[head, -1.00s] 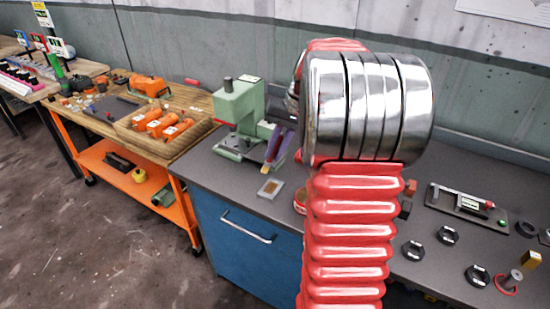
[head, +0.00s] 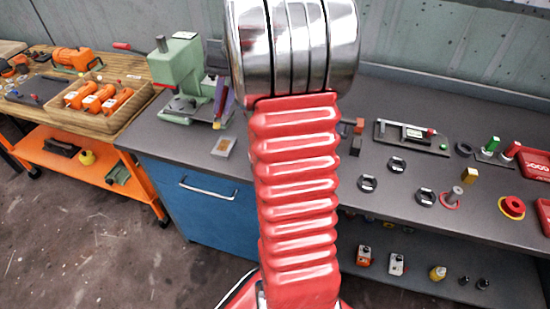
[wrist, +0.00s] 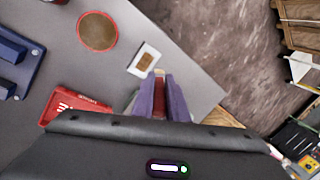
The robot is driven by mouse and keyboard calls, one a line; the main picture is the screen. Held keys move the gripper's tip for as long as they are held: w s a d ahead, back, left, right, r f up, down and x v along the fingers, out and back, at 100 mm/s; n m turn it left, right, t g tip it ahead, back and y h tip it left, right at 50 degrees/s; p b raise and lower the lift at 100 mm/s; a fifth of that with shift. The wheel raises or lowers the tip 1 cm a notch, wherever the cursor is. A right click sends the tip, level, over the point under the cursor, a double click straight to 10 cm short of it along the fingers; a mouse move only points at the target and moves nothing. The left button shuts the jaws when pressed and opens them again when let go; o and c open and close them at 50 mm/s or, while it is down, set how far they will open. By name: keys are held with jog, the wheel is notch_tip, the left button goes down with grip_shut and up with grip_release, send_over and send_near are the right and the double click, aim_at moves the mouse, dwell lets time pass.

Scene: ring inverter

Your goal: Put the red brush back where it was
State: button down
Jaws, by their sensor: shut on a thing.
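My gripper shows in the wrist view (wrist: 161,100) as two purple fingers shut on a narrow red piece, the red brush (wrist: 159,84). Only a small part of the brush shows between the fingers. In the head view a purple finger of my gripper (head: 223,98) shows just right of the green press (head: 178,75), partly hidden by my red ribbed arm. The gripper is behind a small pale plate with a brown square (head: 223,147), which also lies beyond the fingertips in the wrist view (wrist: 144,58). I cannot tell the brush's height above the bench.
The grey bench (head: 310,230) has several black knobs, a gauge block (head: 412,134) and a red-yellow button (head: 512,207) at right. The wrist view shows a red-rimmed brown disc (wrist: 97,31) and a red case (wrist: 72,104). An orange-framed wooden cart (head: 130,120) stands left.

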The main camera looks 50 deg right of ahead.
jog(key=s+d+m+g+h, duration=0.1)
jog(key=s+d+m, duration=0.1)
jog(key=s, duration=0.8)
jog(key=s+d+r+m+g+h, duration=0.1)
jog(key=s+d+m, duration=0.2)
jog(key=s, duration=0.6)
jog(key=shift+s+d+r+m+h, duration=0.15)
jog(key=shift+s+d+m+h, duration=0.1)
jog(key=shift+s+m+h, duration=0.25)
jog(key=shift+w, duration=0.15)
notch_tip(320, 180, down, 6)
jog(key=shift+f, duration=0.25)
jog(key=shift+f, duration=1.75)
